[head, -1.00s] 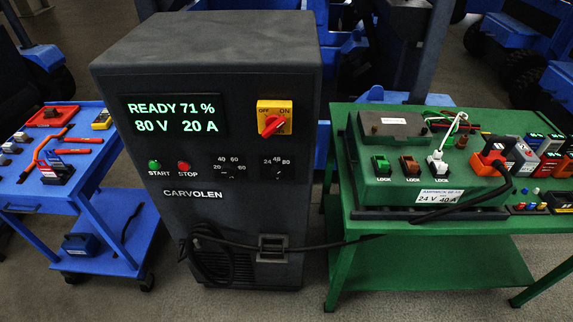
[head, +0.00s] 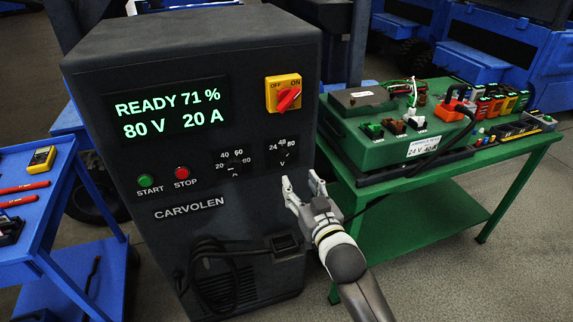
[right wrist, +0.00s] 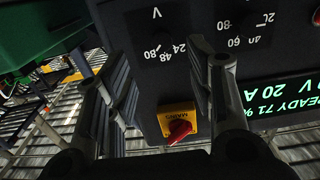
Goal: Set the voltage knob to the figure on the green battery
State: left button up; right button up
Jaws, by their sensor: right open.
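The black charger cabinet (head: 110,95) has a lit display (head: 170,113) reading READY 71 %, 80 V, 20 A. The knob also shows upside down in the right wrist view (right wrist: 163,33). The green battery (head: 385,150) stands on the green cart, with a label reading 24 V 40 A. My right gripper (head: 303,184) is open and empty, just below and right of the voltage knob, apart from it. My left gripper is out of view.
The current knob (head: 236,168) is left of the voltage knob. The yellow main switch (head: 284,94) with its red handle is above. A black cable (head: 215,255) hangs low on the cabinet. The green cart (head: 455,183) is close on the right, a blue cart (head: 45,215) on the left.

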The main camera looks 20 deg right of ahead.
aim_at(285, 157)
jog(key=w+b, duration=0.1)
jog(key=w, duration=0.2)
jog(key=w+b, duration=0.1)
jog(key=w, duration=0.2)
jog(key=w+b, duration=0.2)
jog(key=w, duration=0.1)
jog(key=shift+w+a+r, duration=0.1)
jog(key=shift+a+r, duration=0.1)
jog(key=shift+r, duration=0.05)
jog(key=shift+w+r+b, duration=0.1)
jog(key=shift+w+b, duration=0.25)
jog(key=shift+w, duration=0.4)
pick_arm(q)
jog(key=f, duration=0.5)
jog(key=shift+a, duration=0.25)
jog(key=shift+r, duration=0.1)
pick_arm(e)
jog(key=c, duration=1)
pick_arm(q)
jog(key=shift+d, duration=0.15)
